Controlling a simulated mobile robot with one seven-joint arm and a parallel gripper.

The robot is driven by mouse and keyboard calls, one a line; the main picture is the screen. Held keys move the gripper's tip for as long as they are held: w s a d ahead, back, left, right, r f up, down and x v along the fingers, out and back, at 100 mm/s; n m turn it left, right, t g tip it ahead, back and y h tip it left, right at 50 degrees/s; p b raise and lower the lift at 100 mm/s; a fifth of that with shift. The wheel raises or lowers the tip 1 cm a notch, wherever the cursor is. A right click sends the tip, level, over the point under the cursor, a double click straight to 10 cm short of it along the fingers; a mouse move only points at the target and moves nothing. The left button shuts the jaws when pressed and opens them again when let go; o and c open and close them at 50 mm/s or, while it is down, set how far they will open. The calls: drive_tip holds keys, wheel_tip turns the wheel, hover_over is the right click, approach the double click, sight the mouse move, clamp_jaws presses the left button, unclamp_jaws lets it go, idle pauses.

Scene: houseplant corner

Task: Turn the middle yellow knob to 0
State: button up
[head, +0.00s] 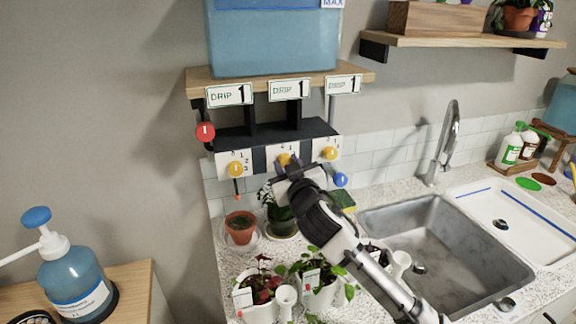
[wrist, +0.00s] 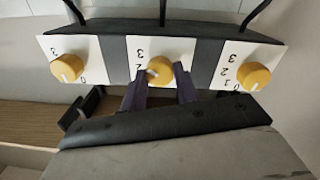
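The panel carries three yellow knobs on white dial plates. The middle yellow knob (wrist: 159,70) sits between the two fingers of my gripper (wrist: 161,82), which look closed against its sides. Its pale mark points to the lower left in the wrist view; the 3 and 2 beside it show, the lower digits are hidden by a finger. In the head view the middle knob (head: 284,159) shows just above my gripper (head: 290,166). The left knob (wrist: 67,68) and right knob (wrist: 253,77) stand apart from the fingers.
A blue water tank (head: 272,40) stands on the wooden shelf (head: 330,76) above the panel, with DRIP signs along its edge. A red round tag (head: 205,131) is at the left. Potted plants (head: 240,228) stand below; a sink (head: 430,240) is at the right.

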drive_tip(key=c, duration=0.4)
drive_tip(key=shift+f, duration=0.1)
drive_tip(key=n+b, duration=0.1)
drive_tip(key=b, duration=0.1)
drive_tip(key=n+b, duration=0.2)
drive_tip(key=shift+f+n, duration=0.2)
drive_tip(key=shift+n, duration=0.1)
drive_tip(key=n+b, duration=0.6)
drive_tip(key=n, duration=0.2)
drive_tip(key=n+b, duration=0.2)
drive_tip(key=n, duration=0.4)
drive_tip(key=shift+r+n+y, duration=0.1)
drive_tip(key=shift+n+y, duration=0.2)
drive_tip(key=shift+n, duration=0.1)
drive_tip(key=n, duration=0.6)
